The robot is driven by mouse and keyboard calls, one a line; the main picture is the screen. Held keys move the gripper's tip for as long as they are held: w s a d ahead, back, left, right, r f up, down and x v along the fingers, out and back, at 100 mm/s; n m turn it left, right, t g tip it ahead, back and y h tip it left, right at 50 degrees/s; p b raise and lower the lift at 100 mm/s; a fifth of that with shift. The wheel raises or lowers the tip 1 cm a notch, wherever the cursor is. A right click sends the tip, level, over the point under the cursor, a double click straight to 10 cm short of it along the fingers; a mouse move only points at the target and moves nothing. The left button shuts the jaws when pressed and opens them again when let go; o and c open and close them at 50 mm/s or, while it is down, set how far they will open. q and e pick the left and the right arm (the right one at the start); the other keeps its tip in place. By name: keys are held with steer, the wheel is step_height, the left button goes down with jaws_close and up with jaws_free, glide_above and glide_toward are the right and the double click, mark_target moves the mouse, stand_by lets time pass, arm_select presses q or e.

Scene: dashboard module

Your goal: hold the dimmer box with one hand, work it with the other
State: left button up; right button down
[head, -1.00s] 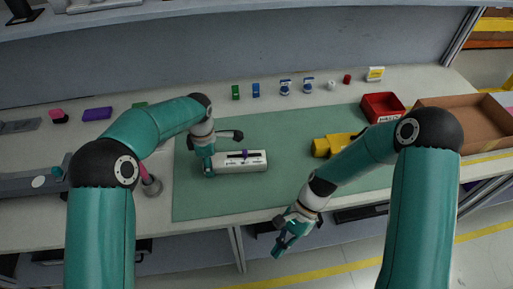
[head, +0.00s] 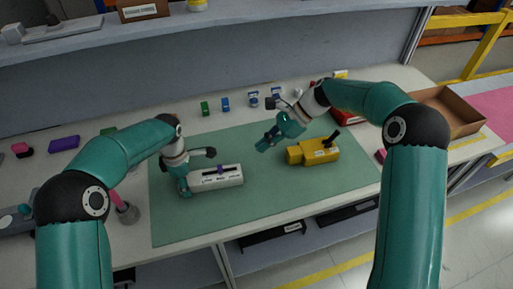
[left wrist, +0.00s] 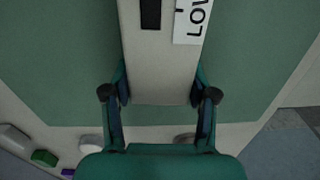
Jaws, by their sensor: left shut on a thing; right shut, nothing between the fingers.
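The dimmer box is a long white box (head: 230,180) lying on the green mat, with a dark purple slider knob (head: 219,169) near the middle of its top and a lettered label along its front. My left gripper (head: 185,189) is shut on the box's left end. In the left wrist view, the fingers (left wrist: 160,108) flank the end of the box (left wrist: 158,75), and a dark slot and a label reading "LOW" show on it. My right gripper (head: 266,144) is shut and empty, above the mat to the right of the box and apart from it.
A yellow device with a black lever (head: 314,152) lies on the mat right of the dimmer box. Several small green, blue and white items stand along the back. A red bin (head: 347,117) and a cardboard box (head: 450,112) are at the right.

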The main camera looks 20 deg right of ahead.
mark_target(206, 173)
steer(key=x, duration=0.8)
steer(key=shift+s+a+f, duration=0.1)
steer(key=shift+a+f, duration=0.05)
steer(key=shift+f, duration=0.1)
steer(key=a, duration=0.2)
steer(key=shift+a+r, duration=0.1)
steer(key=shift+a, duration=0.8)
steer(key=shift+w, duration=0.25)
steer(key=a, duration=0.5)
steer(key=shift+w, duration=0.2)
arm_select(q)
steer(key=shift+d, duration=0.1)
arm_select(e)
steer(key=shift+a, duration=0.1)
arm_select(q)
steer(key=shift+d, duration=0.1)
arm_select(e)
steer(key=shift+r, duration=0.1)
